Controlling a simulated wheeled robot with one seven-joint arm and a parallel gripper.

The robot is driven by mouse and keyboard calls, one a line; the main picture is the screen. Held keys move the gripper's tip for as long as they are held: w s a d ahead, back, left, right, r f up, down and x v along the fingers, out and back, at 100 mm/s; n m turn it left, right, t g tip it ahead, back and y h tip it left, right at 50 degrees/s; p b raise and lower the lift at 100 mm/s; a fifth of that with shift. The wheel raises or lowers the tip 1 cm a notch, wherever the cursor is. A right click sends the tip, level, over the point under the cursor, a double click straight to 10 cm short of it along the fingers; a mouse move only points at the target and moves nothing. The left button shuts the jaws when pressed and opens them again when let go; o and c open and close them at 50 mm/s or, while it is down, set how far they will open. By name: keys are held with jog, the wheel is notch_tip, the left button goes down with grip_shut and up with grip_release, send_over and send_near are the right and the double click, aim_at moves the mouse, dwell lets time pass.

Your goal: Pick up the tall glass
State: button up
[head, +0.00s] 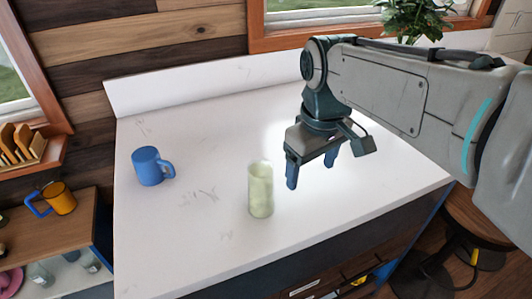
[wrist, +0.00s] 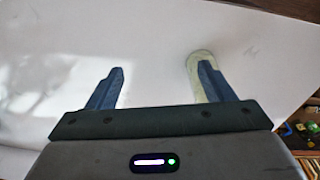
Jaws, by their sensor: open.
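The tall glass (head: 260,189) is pale green and stands upright on the white counter near its front edge. My gripper (head: 310,172) is above the counter to the right of the glass, with its blue fingers pointing down, apart and empty. In the wrist view my gripper (wrist: 161,80) shows a wide gap between its fingers. The glass (wrist: 196,60) appears there behind the right finger, which hides part of it. The glass is not between the fingers.
A blue mug (head: 148,167) stands on the white counter (head: 205,120), left of the glass. An orange mug (head: 59,198) with a blue handle is on a lower wooden shelf at left. The counter's back has a raised white edge (head: 180,85). The counter middle is clear.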

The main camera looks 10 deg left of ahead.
aim_at(261, 184)
jog(key=a+r+n, duration=0.1)
jog(key=a+r, duration=0.1)
jog(key=a, duration=0.1)
jog(key=a+r+n+p, duration=0.1)
jog(key=a+r+n, duration=0.1)
jog(key=a, duration=0.1)
jog(key=a+r+n+g+p, duration=0.1)
jog(key=a+r+n, duration=0.1)
jog(key=a+r, duration=0.1)
jog(key=shift+w+a, duration=0.1)
jog(key=shift+a, duration=0.2)
jog(key=shift+a+f, duration=0.2)
notch_tip(261, 184, down, 13)
jog(key=shift+d+f+p, duration=0.1)
jog(key=shift+p, duration=0.4)
jog(key=c, duration=1.2)
